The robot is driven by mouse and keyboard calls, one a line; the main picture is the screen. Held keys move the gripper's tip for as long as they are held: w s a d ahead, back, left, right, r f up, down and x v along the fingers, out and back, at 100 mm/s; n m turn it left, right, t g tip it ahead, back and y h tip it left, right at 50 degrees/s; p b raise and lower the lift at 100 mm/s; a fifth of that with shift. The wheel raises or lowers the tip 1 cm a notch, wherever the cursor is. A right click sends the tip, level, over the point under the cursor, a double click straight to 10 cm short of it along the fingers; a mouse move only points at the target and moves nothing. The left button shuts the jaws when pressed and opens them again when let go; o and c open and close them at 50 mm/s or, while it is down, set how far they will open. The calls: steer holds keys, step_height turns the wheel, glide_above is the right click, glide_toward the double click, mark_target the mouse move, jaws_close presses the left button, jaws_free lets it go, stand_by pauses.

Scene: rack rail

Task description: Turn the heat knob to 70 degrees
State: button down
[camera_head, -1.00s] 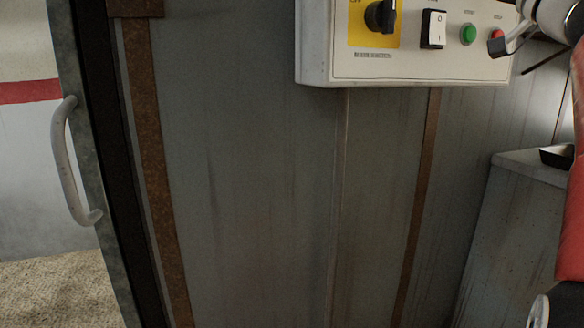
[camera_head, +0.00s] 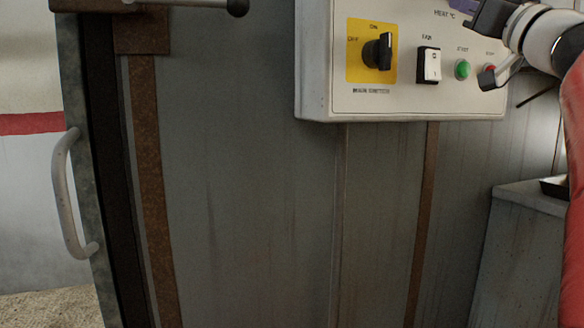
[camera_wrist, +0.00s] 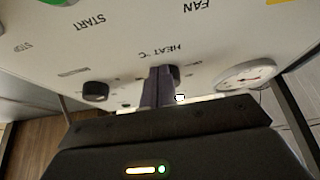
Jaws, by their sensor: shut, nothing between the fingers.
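The white control panel (camera_head: 415,100) hangs on the grey metal wall. Its "HEAT °C" label (camera_head: 452,13) shows at the top edge in the head view; the heat knob is not visible there. In the wrist view the panel is upside down, and the dark heat knob (camera_wrist: 174,72) shows beside the "HEAT °C" label (camera_wrist: 165,51), partly hidden by my fingers. Its pointer and scale cannot be read. My gripper (camera_wrist: 158,72) is shut and empty, its fingertips at or right in front of the knob; contact cannot be told.
Another black knob (camera_wrist: 95,91) and a round gauge (camera_wrist: 245,73) flank the heat knob. The head view shows a black switch on a yellow plate (camera_head: 377,51), a rocker switch (camera_head: 429,65), a green button (camera_head: 462,69) and a door handle (camera_head: 70,195).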

steer(key=shift+s+a+b, duration=0.2)
steer(key=shift+a+b, duration=0.3)
steer(key=shift+b, duration=0.1)
steer(key=shift+s+a+r, duration=0.15)
steer(key=shift+a, duration=0.2)
steer(key=shift+b, duration=0.3)
steer(key=shift+a+f+b, duration=0.1)
steer(key=shift+f+b, duration=0.35)
steer(key=s+d+b, duration=0.1)
steer(key=s+d, duration=0.1)
steer(key=s, duration=0.3)
steer(key=shift+s, duration=0.35)
